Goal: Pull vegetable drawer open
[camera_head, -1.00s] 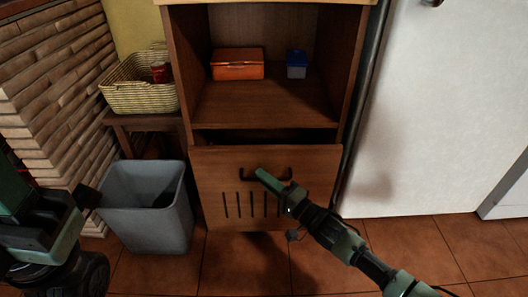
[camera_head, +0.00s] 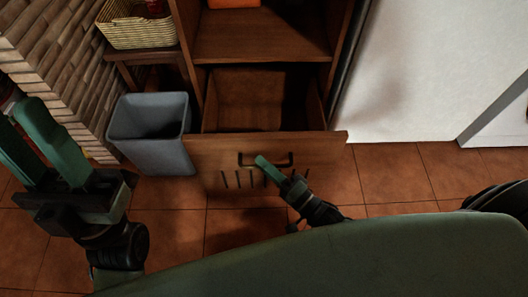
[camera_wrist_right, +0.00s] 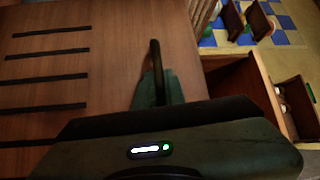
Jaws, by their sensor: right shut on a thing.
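The wooden vegetable drawer (camera_head: 220,160), with dark vertical slots in its front, stands well out of the cabinet, and its empty-looking inside shows from above. Its dark handle (camera_head: 282,155) is on the upper front. My right gripper (camera_head: 262,162) is shut on the handle. In the right wrist view the handle (camera_wrist_right: 155,58) stands between my green fingers (camera_wrist_right: 157,88), beside the slotted front. My left gripper (camera_head: 45,135) is at the left, with its two green fingers apart and nothing between them, away from the drawer.
A grey bin (camera_head: 150,130) stands just left of the drawer. A wicker basket (camera_head: 138,32) sits on a small wooden table beside the cabinet (camera_head: 260,40). A white appliance (camera_head: 420,70) stands at the right. Tiled floor (camera_head: 395,180) is clear at the right front.

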